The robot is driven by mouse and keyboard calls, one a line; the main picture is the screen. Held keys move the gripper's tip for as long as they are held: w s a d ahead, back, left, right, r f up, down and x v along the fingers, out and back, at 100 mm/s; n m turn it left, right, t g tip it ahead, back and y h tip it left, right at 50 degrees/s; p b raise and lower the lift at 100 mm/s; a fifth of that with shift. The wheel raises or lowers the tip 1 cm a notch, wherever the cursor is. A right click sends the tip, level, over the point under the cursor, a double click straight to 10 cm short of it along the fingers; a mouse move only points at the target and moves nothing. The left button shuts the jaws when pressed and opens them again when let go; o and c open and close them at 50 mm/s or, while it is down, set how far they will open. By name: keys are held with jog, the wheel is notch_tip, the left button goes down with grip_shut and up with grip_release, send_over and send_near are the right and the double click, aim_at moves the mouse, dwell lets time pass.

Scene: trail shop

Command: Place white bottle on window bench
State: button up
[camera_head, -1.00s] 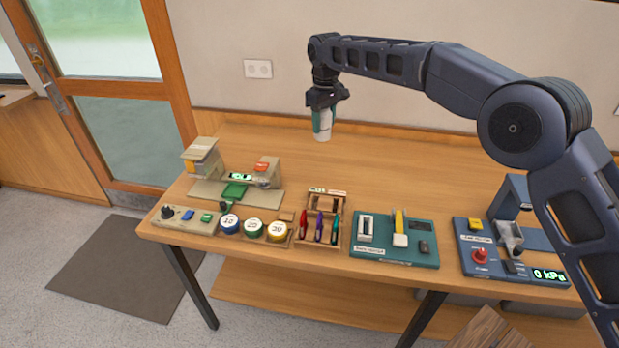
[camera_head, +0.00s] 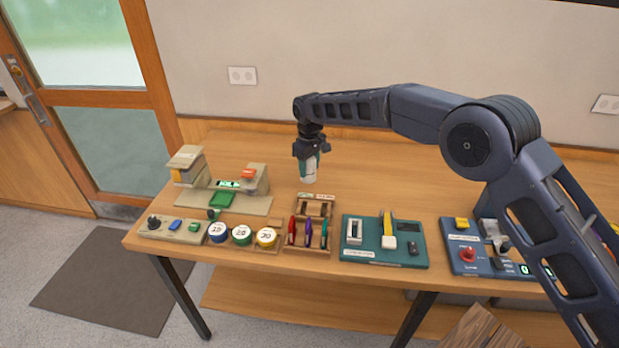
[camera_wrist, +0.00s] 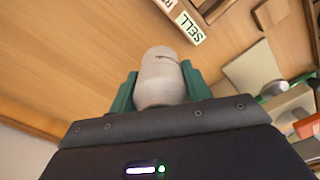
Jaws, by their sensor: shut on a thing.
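My gripper (camera_head: 310,162) is shut on the white bottle (camera_head: 308,178), with a green finger on each side of it. In the wrist view the bottle (camera_wrist: 160,76) shows as a pale rounded shape between the green fingers (camera_wrist: 158,92). In the head view it hangs upright over the back part of the wooden bench (camera_head: 375,185), behind the small rack. I cannot tell whether its base touches the wood. I cannot tell if this bench is the window bench.
Along the front stand a beige scale-like device (camera_head: 221,200), round numbered weights (camera_head: 242,234), a wooden rack (camera_head: 309,228), a teal panel (camera_head: 384,240) and a blue gauge unit (camera_head: 488,250). Bare wood lies right of the bottle. A glazed door (camera_head: 112,140) is at left.

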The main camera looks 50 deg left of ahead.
aim_at(309, 178)
jog(key=shift+f, duration=2.4)
jog(key=shift+f, duration=0.1)
jog(key=o, duration=1.1)
notch_tip(309, 178, up, 12)
jog(key=shift+r, duration=0.1)
